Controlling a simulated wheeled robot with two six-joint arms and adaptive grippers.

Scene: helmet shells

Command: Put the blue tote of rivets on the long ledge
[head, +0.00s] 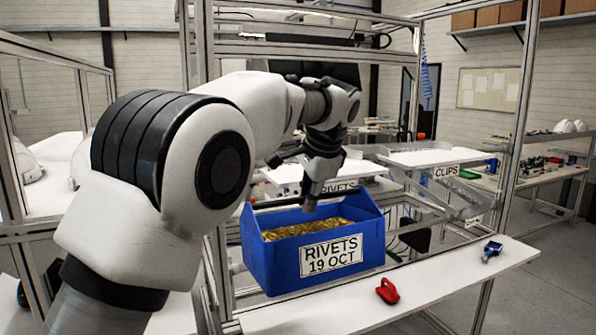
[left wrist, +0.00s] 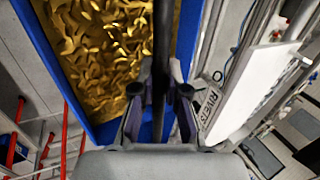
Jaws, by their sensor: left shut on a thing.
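The blue tote (head: 283,264) is full of gold-coloured rivets (head: 312,228) and has a white label reading "RIVETS 19 OCT". It hangs roughly level in the head view. My left gripper (head: 311,205) is above its middle, shut on the dark carrying bar across its top. In the left wrist view the fingers (left wrist: 162,105) close around that bar, with the tote's blue wall (left wrist: 50,62) and rivets beside it. The long white ledge (head: 345,308) runs across the front. The tote's lower edge shows near the ledge's back edge; any gap between them is unclear. My right gripper is out of view.
A red object (head: 387,291) lies on the middle of the ledge and a blue tool (head: 492,250) near its right end. The ledge is bare left of the red object. Metal frame posts (head: 518,120) and trays labelled "CLIPS" (head: 447,171) and "RIVETS" stand behind.

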